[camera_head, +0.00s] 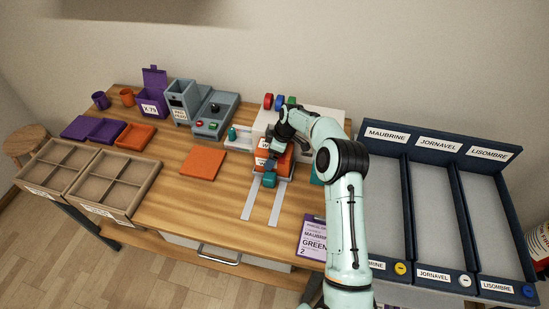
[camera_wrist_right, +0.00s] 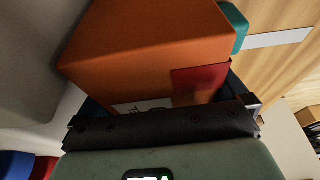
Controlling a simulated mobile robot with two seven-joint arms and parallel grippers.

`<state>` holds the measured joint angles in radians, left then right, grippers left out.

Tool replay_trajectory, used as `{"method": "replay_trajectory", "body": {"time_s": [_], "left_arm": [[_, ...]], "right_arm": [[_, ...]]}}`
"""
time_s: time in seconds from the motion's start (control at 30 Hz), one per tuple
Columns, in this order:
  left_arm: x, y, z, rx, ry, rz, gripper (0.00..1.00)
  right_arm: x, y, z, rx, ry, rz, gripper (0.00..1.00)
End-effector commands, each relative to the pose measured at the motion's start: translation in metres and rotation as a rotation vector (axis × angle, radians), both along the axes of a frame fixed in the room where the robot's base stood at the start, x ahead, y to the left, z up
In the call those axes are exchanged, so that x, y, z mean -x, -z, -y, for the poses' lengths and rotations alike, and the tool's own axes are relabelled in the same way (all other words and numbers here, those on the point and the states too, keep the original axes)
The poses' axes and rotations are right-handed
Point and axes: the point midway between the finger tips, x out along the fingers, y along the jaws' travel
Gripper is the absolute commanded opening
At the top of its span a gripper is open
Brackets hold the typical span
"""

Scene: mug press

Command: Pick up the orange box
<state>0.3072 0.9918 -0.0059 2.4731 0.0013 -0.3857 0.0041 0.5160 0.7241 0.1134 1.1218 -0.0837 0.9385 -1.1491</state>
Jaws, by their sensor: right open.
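The orange box (camera_wrist_right: 150,45) fills much of the right wrist view, with a white label on its lower edge and a red patch at its side. In the head view the orange box (camera_head: 282,164) is partly hidden behind my right arm, at the white station on the table. My right gripper (camera_head: 284,142) is over it from above. In the wrist view the right gripper (camera_wrist_right: 165,112) is open, its fingers at either side of the near end of the box. I cannot tell whether they touch it. My left gripper is not in view.
A teal block (camera_head: 269,180) stands in front of the box, above two pale rails (camera_head: 262,203). An orange flat mat (camera_head: 203,165) lies left. A purple card (camera_head: 313,236) lies at the front edge. Dark labelled bins (camera_head: 436,205) stand right.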

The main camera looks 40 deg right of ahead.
Motion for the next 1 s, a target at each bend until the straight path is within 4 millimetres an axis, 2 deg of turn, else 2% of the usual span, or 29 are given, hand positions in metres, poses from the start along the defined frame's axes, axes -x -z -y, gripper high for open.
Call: {"method": "replay_trajectory", "body": {"time_s": [0.07,0.17,0.2,0.23,0.53,0.67,0.83,1.0], "left_arm": [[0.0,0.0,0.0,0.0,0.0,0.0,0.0],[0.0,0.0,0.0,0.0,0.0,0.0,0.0],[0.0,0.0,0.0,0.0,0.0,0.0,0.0],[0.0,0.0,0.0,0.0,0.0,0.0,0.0],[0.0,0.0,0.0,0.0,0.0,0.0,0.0],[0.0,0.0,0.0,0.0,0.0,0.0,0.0],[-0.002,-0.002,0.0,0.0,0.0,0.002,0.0],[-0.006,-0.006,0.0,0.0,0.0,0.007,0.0]], "right_arm": [[0.0,0.001,0.0,-0.001,0.0,-0.001,1.0],[0.0,0.001,0.0,0.0,0.0,0.0,0.71],[0.0,0.001,0.0,0.0,0.0,0.0,0.58],[0.0,0.001,0.0,0.0,0.0,0.0,0.54],[0.0,-0.001,0.0,0.001,0.0,0.002,0.54],[-0.001,-0.01,0.0,0.001,0.0,0.004,0.54],[-0.001,-0.035,0.001,0.002,0.0,0.006,0.54],[-0.002,-0.07,0.0,0.002,0.0,0.007,0.54]]}}
